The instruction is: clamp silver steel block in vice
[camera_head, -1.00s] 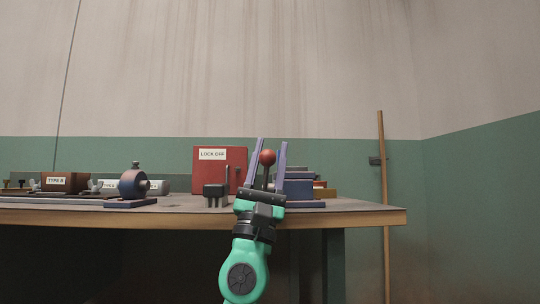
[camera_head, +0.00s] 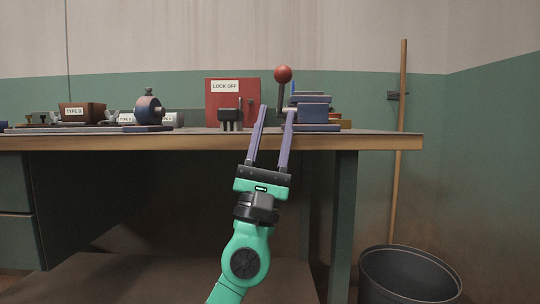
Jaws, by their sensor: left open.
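A blue vice (camera_head: 314,112) stands near the right end of the workbench. A lever with a red ball knob (camera_head: 283,74) rises at its left side. My left gripper (camera_head: 277,109) is open, with two long purple fingers pointing up at the bench's front edge. Its fingertips show below the red knob, and the right finger overlaps the vice's left side; I cannot tell the depth between them. I cannot make out the silver steel block. My right gripper is not in view.
A red "LOCK OFF" box (camera_head: 245,92) stands left of the vice, with a dark block (camera_head: 231,119) before it. A black bucket (camera_head: 408,274) is at lower right.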

